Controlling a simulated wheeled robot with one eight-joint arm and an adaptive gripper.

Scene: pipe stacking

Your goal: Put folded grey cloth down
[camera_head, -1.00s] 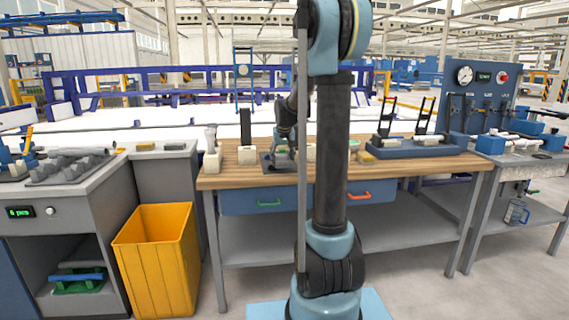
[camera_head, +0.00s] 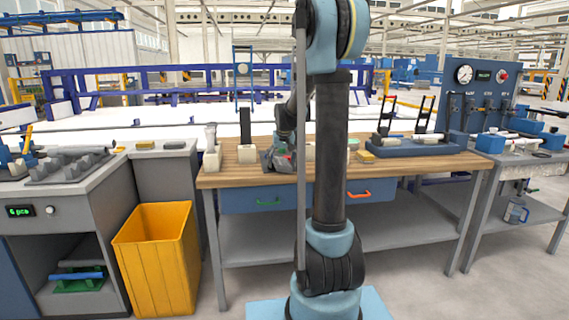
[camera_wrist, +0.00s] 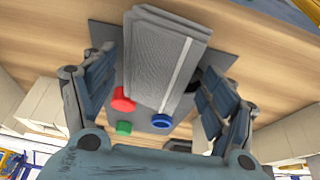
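The folded grey cloth (camera_wrist: 160,62) shows in the wrist view as a stack of grey layers with a pale stripe. It lies over a dark grey mat (camera_wrist: 222,60) on the wooden bench top. My gripper (camera_wrist: 157,78) has its two fingers apart, one on each side of the cloth, with narrow gaps visible. A red cap (camera_wrist: 122,100), a green cap (camera_wrist: 124,128) and a blue cap (camera_wrist: 161,121) are close to the cloth's near end. In the head view my gripper (camera_head: 279,160) is low over the bench, and the cloth is hard to make out there.
The wooden workbench (camera_head: 235,178) carries pale blocks (camera_head: 247,154) and a blue rack (camera_head: 415,148) to the right. A yellow bin (camera_head: 158,260) stands at the left. My arm hides part of the bench's middle.

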